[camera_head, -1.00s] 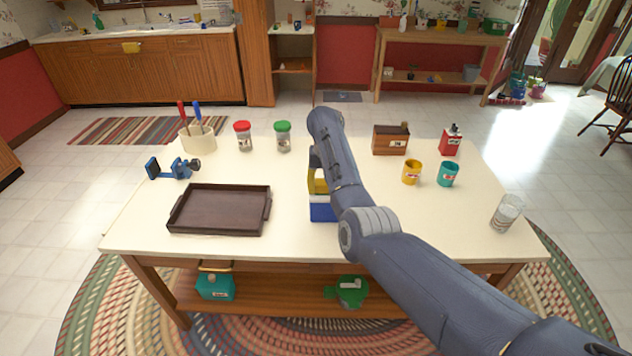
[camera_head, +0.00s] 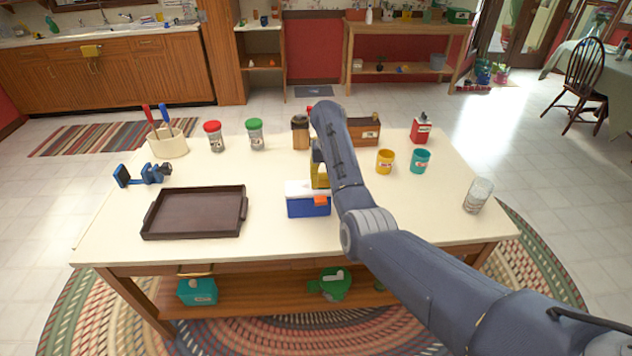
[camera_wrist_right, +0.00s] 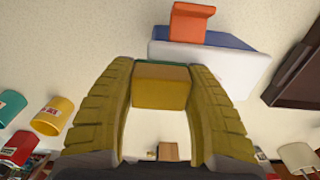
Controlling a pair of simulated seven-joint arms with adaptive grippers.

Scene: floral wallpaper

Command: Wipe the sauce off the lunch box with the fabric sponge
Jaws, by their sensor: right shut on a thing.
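The lunch box (camera_head: 299,208) has a blue body, a white lid and an orange latch. It stands on the table right of the dark tray, and also shows at the top of the right wrist view (camera_wrist_right: 222,66). My right gripper (camera_head: 320,178), with yellow fingers, is at the lunch box's far right side. In the right wrist view its fingers (camera_wrist_right: 161,88) are shut on the fabric sponge (camera_wrist_right: 160,93), a yellowish block with a green edge. I cannot tell whether the sponge touches the lunch box. I see no sauce; part of the lid is hidden. My left gripper is out of view.
A dark tray (camera_head: 150,229) lies to the left. Behind it are a utensil pot (camera_head: 168,147), a red-lidded jar (camera_head: 215,140) and a green-lidded jar (camera_head: 256,138). Yellow (camera_head: 385,163) and teal (camera_head: 420,162) cups and a glass (camera_head: 477,196) stand right. Front right table is clear.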

